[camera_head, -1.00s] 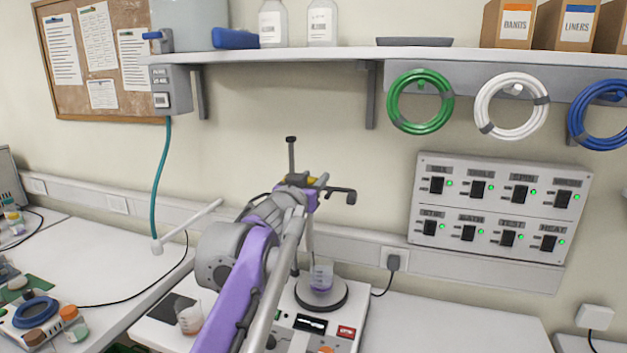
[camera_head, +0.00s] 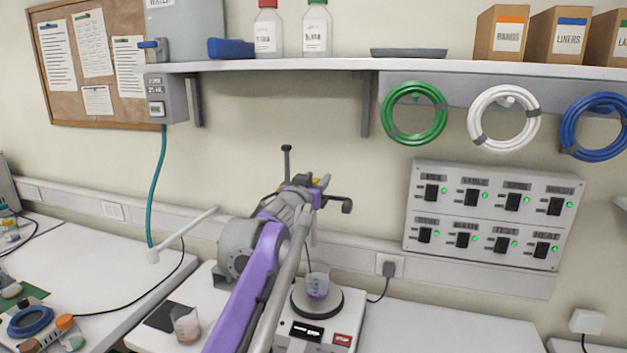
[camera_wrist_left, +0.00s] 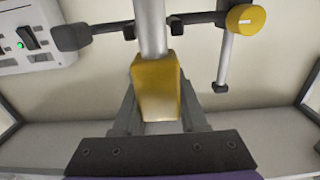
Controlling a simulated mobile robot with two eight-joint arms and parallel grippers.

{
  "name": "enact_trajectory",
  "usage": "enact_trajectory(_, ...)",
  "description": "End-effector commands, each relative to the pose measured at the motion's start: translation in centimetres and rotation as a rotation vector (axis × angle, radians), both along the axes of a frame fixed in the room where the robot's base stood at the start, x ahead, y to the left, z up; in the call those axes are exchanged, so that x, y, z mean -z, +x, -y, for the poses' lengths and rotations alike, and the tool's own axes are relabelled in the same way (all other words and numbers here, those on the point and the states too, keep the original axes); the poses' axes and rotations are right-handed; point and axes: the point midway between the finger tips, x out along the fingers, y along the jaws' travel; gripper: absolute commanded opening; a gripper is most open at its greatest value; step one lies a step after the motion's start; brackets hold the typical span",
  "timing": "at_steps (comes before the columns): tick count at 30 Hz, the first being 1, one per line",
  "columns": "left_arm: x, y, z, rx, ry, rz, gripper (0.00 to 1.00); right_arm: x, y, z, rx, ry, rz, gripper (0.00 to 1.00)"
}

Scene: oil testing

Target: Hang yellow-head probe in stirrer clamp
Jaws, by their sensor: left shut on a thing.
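My left gripper (camera_head: 302,190) is up at the stirrer stand, above the hotplate. In the left wrist view it (camera_wrist_left: 158,110) is shut on the probe's yellow head (camera_wrist_left: 157,88). The probe's silver shaft (camera_wrist_left: 151,28) runs to the picture's top edge. The dark stirrer clamp (camera_wrist_left: 100,33) crosses behind, with a dark prong on each side of the shaft. I cannot tell whether they touch. A round yellow knob (camera_wrist_left: 246,18) sits at the stand's post (camera_wrist_left: 225,62). In the head view the clamp's dark end (camera_head: 346,205) sticks out right of my gripper. My right gripper is not in view.
A beaker (camera_head: 317,286) stands on the hotplate's round top (camera_head: 318,302). Another beaker (camera_head: 185,323) stands to the left. A switch panel (camera_head: 494,218) is on the wall at right, and a shelf (camera_head: 330,64) runs above. The bench at lower right is clear.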

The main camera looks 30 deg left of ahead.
Motion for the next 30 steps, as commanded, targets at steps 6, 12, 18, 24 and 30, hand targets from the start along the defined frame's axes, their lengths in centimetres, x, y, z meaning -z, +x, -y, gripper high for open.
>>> enact_trajectory(6,-0.1,1.6,-0.4,0.000,0.000,0.001,0.00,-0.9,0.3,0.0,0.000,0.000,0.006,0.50)
enact_trajectory(12,-0.1,2.9,-0.7,0.000,0.000,0.001,0.00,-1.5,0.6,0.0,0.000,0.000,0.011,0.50)
enact_trajectory(18,0.0,4.2,-1.0,-0.001,0.000,0.001,0.00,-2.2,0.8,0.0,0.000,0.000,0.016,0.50)
enact_trajectory(24,0.6,4.7,-1.1,-0.001,0.000,-0.001,0.00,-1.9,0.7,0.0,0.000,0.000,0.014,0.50)
enact_trajectory(30,1.0,4.7,-1.1,0.000,0.000,-0.001,0.00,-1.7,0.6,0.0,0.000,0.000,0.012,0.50)
